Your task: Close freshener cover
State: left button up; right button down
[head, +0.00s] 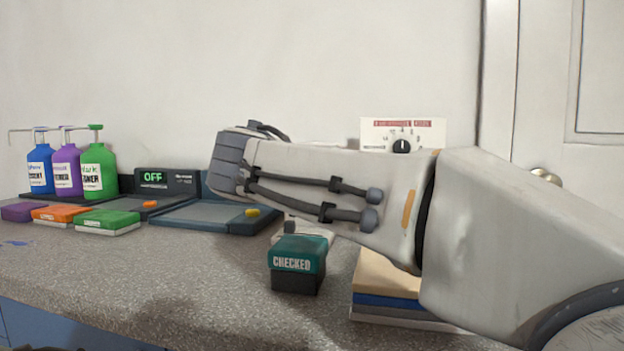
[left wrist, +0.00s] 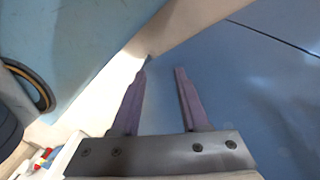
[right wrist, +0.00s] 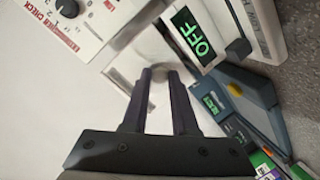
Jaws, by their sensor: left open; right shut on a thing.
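My right gripper (right wrist: 160,73) is shut on a pale, blurred piece (right wrist: 155,55) beside a white unit with a green OFF display (right wrist: 202,34). The piece may be the freshener cover, but its outline and how far open it stands are unclear. In the head view, my right arm crosses the counter and hides this gripper and most of what is behind it. My left gripper (left wrist: 163,70) is open and empty in front of blue surfaces in the left wrist view; it is outside the head view.
A white panel with a black knob (head: 402,147) stands behind my right arm. Blue-grey units (head: 190,216), pump bottles (head: 98,168) and coloured stamps (head: 106,221) are at the left. A CHECKED stamp (head: 298,262) and a stacked block (head: 385,285) sit near the front.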

jog(key=shift+f, duration=0.2)
jog(key=c, duration=0.7)
grip_release()
jog(key=shift+a, duration=0.1)
jog(key=shift+r, duration=0.1)
jog(key=shift+s, duration=0.1)
jog(key=p+v, duration=0.1)
jog(key=v, duration=0.9)
jog(key=shift+p, duration=0.3)
jog(key=shift+s, duration=0.1)
